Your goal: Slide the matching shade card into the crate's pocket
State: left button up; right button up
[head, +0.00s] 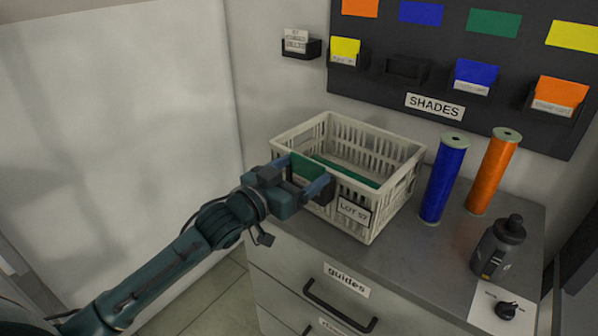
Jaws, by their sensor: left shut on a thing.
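A pale slatted crate (399,193) stands on the grey cabinet top, with a "LOT 57" label (353,212) on its front. My left gripper (303,174) is at the crate's front left side, shut on a green shade card (307,167). The card is upright between the fingers, close to the crate's front wall. A dark piece shows by the right finger; I cannot tell whether it is the crate's pocket, and I cannot tell whether the card is in a pocket. A long green thing (346,172) lies inside the crate. My right gripper is out of view.
A blue bobbin (443,180) and an orange bobbin (492,173) stand right of the crate. A dark bottle (497,249) stands farther forward. The shades board (391,96) behind has yellow, blue and orange cards in holders and one empty holder (407,68).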

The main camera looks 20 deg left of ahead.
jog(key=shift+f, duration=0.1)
pick_arm(q)
jog(key=o, duration=1)
jog(key=shift+c, duration=0.2)
jog(key=shift+s+a+f, duration=0.2)
jog(key=shift+s+a, duration=0.1)
jog(key=shift+s, duration=0.4)
jog(key=b+v, duration=0.2)
jog(key=v, duration=0.9)
jog(key=s+d+f+g+y, duration=0.1)
jog(key=s+f, duration=0.3)
jog(key=f, duration=0.4)
jog(key=s+d+f+n+g+y+p, duration=0.1)
jog(key=s+d+f+g, duration=0.2)
jog(key=f, duration=0.6)
jog(key=s+d+f+n+g+y+p, duration=0.1)
jog(key=s+d+f+y, duration=0.1)
jog(key=s+f, duration=0.5)
notch_tip(320, 180, down, 2)
jog(key=shift+s+d+f+g, duration=0.15)
jog(key=shift+d+g, duration=0.25)
jog(key=shift+d, duration=0.15)
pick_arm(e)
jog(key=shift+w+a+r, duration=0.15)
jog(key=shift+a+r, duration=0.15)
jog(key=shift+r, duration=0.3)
